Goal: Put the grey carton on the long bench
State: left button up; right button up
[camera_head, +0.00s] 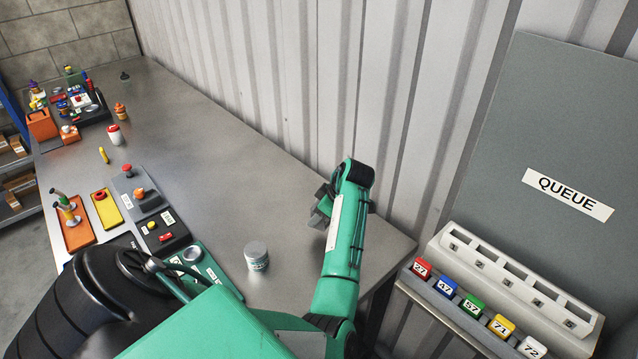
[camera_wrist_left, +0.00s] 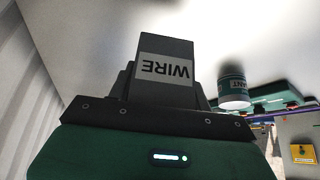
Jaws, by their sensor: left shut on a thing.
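The grey carton (camera_wrist_left: 165,48), a dark grey box with a "WIRE" label that reads upside down, fills the middle of the left wrist view. My left gripper (camera_wrist_left: 163,88) is shut on it. In the head view my left gripper (camera_head: 325,204) is over the near right part of the long bench (camera_head: 215,150), close to the corrugated wall. The carton is mostly hidden there behind the gripper and arm. I cannot tell whether it touches the bench top. My right gripper is in neither view.
A grey-green tin (camera_head: 256,257) stands left of my gripper. Control boxes and trays, such as a yellow-topped one (camera_head: 106,208), line the bench's left edge. A rack of numbered coloured blocks (camera_head: 490,300) stands at right. The bench's middle is clear.

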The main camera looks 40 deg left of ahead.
aim_at(319, 224)
pick_arm(q)
jog(key=shift+f, duration=0.3)
notch_tip(319, 224, down, 3)
jog(key=shift+f+p, duration=0.15)
jog(key=shift+p, duration=0.4)
jog(key=shift+f, duration=0.2)
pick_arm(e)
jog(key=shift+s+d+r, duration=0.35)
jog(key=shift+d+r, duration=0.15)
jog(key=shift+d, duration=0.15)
pick_arm(q)
jog(key=shift+f, duration=0.1)
